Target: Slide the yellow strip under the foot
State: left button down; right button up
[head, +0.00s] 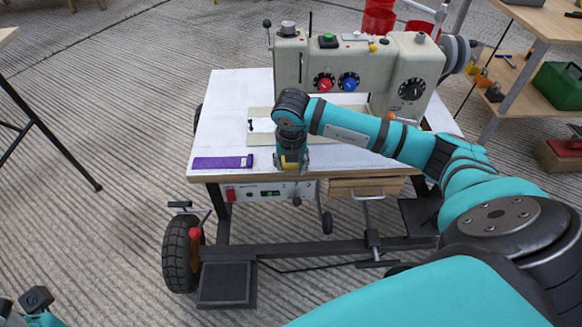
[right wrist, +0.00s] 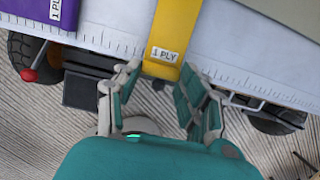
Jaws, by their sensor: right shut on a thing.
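The yellow strip (right wrist: 170,45), labelled "1 PLY", lies at the front edge of the white table top. Its near end is between the fingers of my right gripper (right wrist: 157,85), which is shut on it. In the head view my right gripper (head: 292,165) points down at the table's front edge, and only a small bit of the strip (head: 291,159) shows there. The sewing machine (head: 345,60) stands behind my right arm. Its foot is hidden behind my arm in the head view and out of the right wrist view. A part of my left arm shows at the lower left, without its gripper.
A purple strip (head: 222,162) lies left of my right gripper on the white table top (head: 215,125). A ruler scale runs along the table's front edge. A control box (head: 262,193) hangs below it. A shelf with a green box (head: 557,86) stands at the right.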

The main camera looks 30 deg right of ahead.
jog(key=shift+w+d+f+b, duration=0.1)
jog(key=shift+w+d+b, duration=0.2)
jog(key=shift+w, duration=0.2)
jog(key=shift+w+d+f+b, duration=0.1)
jog(key=shift+w+d+b, duration=0.15)
jog(key=shift+w, duration=0.2)
jog(key=shift+w+d+r, duration=0.1)
jog(key=shift+w+d, duration=0.3)
jog(key=shift+w, duration=0.25)
jog(key=shift+w+d, duration=0.35)
jog(key=shift+w, duration=0.25)
jog(key=o, duration=1)
jog(key=shift+c, duration=0.2)
notch_tip(320, 180, up, 12)
jog(key=s+a, duration=0.1)
jog(key=s, duration=0.1)
jog(key=shift+s+a+f, duration=0.1)
jog(key=shift+a+f, duration=0.1)
jog(key=shift+f, duration=0.05)
